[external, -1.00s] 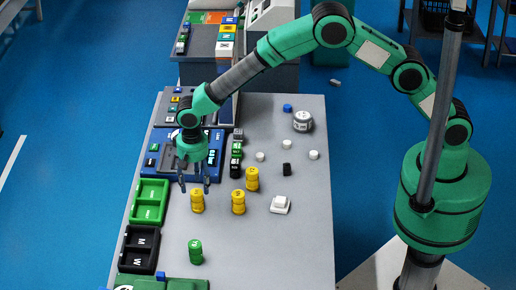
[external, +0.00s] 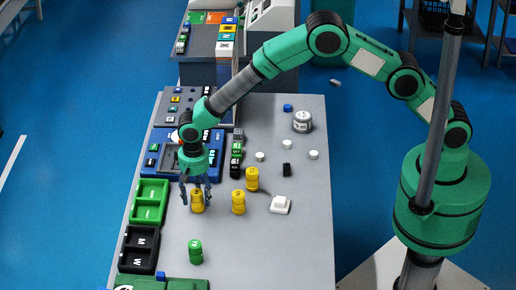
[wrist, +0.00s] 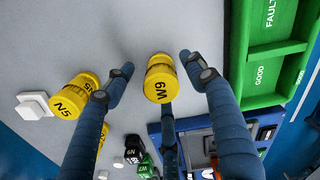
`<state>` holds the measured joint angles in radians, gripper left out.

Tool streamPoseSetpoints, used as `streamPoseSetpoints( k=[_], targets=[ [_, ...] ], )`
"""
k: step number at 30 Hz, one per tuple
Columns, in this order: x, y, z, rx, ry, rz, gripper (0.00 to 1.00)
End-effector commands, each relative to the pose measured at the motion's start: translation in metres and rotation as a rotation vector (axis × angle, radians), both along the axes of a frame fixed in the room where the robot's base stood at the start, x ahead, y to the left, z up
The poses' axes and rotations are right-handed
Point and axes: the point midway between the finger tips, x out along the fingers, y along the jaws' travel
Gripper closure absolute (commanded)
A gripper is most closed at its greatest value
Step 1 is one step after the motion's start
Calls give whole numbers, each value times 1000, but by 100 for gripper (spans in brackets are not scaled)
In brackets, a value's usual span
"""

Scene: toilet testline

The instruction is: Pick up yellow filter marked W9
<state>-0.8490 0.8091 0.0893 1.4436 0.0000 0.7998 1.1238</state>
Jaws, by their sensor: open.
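The yellow filter marked W9 (wrist: 160,80) stands upright on the grey table, its label readable in the wrist view. In the external view it is the leftmost yellow filter (external: 197,203). My gripper (external: 196,199) points down right over it, fingers open on either side. In the wrist view my gripper (wrist: 157,70) has its fingers spread, with the filter between them and a gap to each. A yellow filter marked N5 (wrist: 73,97) stands just outside one finger. Another yellow filter (wrist: 103,135) is partly hidden behind that finger.
The other yellow filters (external: 238,202) stand close on the right. A green filter (external: 195,252) stands toward the front. A green tray (external: 149,203) and a black tray (external: 138,249) line the left edge. A white block (external: 280,205) lies right; the table's right side is mostly free.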

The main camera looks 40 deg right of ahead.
Motion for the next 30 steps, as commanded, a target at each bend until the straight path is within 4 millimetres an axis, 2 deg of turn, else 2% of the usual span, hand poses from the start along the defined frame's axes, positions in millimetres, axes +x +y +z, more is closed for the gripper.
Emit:
streamPoseSetpoints(
  k=[11, 18, 30],
  targets=[
    [0, 0, 0, 0, 0, 0, 44],
    [0, 0, 0, 0, 0, 0, 92],
    [0, 0, 5, 1, -1, 0, 94]
  ],
)
